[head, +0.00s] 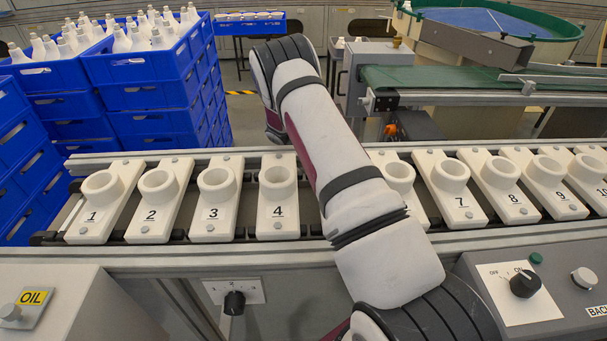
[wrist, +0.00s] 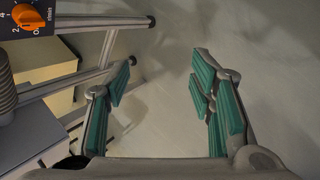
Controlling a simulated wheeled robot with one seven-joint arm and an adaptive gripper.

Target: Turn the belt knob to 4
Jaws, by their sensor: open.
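The orange belt knob (wrist: 28,16) sits on a dark dial plate marked with numbers and "m/min" in the top left corner of the wrist view. The frame edge cuts off part of the plate, and I cannot tell which number the knob points at. A small orange shape, likely this knob (head: 390,130), also shows in the head view below the green belt (head: 440,78). My gripper (wrist: 162,76) is open and empty, with teal pads, apart from the knob and to its right. In the head view my arm hides the gripper.
A row of numbered white holders (head: 215,200) runs along the front conveyor. A black knob with a numbered scale (head: 234,302) and an ON/OFF knob (head: 525,283) are on the front panels. Blue crates (head: 150,95) stack at left. Metal frame bars (wrist: 100,60) lie left of my gripper.

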